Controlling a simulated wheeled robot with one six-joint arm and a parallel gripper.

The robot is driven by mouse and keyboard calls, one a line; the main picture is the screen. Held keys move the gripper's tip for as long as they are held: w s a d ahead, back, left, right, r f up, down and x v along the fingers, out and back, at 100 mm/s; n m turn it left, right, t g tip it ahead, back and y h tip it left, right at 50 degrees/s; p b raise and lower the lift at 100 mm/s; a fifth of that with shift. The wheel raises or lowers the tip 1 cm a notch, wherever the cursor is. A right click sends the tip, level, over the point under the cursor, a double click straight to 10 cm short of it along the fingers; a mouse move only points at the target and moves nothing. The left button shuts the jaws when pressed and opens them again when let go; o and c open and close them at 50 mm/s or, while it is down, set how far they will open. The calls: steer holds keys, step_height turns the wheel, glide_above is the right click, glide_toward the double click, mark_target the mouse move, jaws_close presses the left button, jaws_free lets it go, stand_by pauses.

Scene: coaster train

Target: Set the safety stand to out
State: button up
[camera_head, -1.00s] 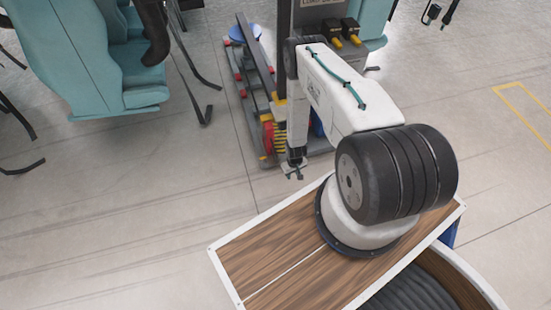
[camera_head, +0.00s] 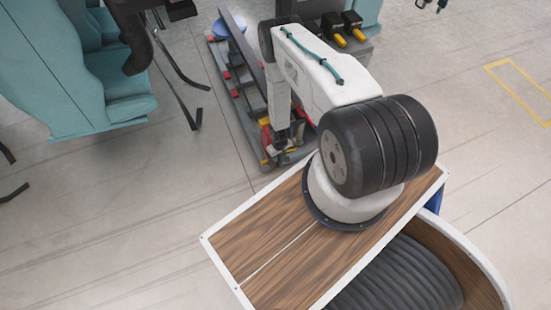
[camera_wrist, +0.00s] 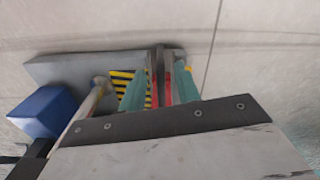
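My gripper (camera_head: 283,143) hangs low over the near end of the rail assembly (camera_head: 226,75) in the head view. In the wrist view its two teal fingers (camera_wrist: 159,86) stand apart. Dark and red upright bars (camera_wrist: 161,70) show between and behind them; I cannot tell whether the fingers touch these. A yellow-and-black striped plate (camera_wrist: 122,84) lies beside the left finger. A red part with yellow (camera_head: 265,130) sits just left of my gripper in the head view. The safety stand seems to be among these parts, but its exact outline and setting cannot be told.
A blue block (camera_wrist: 45,111) and a pale rod (camera_wrist: 88,106) lie left in the wrist view. Teal seats (camera_head: 60,75) with dark hanging straps stand left. A dark cabinet with yellow-tipped fittings (camera_head: 340,36) is behind my arm. The floor (camera_head: 150,180) left of the rails is clear.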

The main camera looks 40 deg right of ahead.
mark_target(279, 162)
step_height(279, 162, down, 7)
steer(key=shift+f, duration=0.15)
stand_by(0.4)
jaws_close()
